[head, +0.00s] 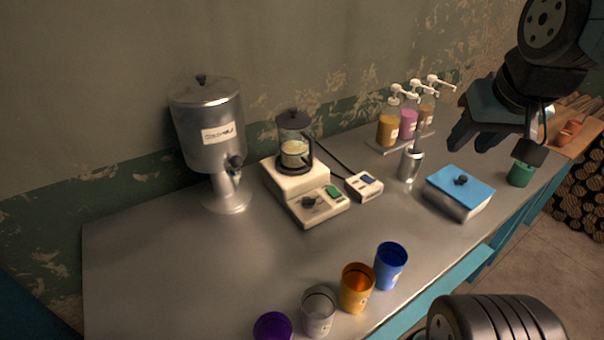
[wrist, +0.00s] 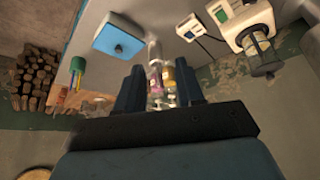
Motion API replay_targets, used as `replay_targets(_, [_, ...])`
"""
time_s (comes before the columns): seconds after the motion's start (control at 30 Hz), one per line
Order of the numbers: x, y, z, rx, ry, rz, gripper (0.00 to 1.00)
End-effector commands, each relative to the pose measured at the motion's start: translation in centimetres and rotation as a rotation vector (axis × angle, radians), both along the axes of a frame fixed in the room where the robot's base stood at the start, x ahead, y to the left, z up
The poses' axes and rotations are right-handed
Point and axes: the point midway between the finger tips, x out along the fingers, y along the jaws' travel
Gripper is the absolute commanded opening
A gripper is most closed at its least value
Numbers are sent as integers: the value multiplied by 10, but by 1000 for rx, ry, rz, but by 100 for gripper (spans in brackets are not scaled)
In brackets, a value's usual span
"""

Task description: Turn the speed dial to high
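The speed dial (head: 309,202) is a small dark knob on the front panel of a cream machine (head: 283,180), beside a green switch (head: 334,192). Its setting is too small to read. A glass jug with a black lid (head: 294,150) stands on the machine. My gripper (head: 476,136) is raised above the right part of the table, well to the right of the dial and apart from it. In the wrist view my gripper (wrist: 160,86) has its two dark blue fingers spread with nothing held; the machine (wrist: 247,24) is at upper right.
A small box with a blue switch (head: 364,186) sits right of the machine. A metal dispenser (head: 209,125) stands left. Pump bottles (head: 409,122), a metal cup (head: 410,164) and a blue-lidded box (head: 460,188) are to the right. Several cups line the front edge; the left-middle tabletop is clear.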

Motion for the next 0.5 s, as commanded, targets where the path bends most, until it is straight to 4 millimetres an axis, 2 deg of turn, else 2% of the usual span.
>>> replay_targets(0.37, [0,0,0,-1,1,3,37])
replay_targets(0.5, [9,6,1,-19,28,55,37])
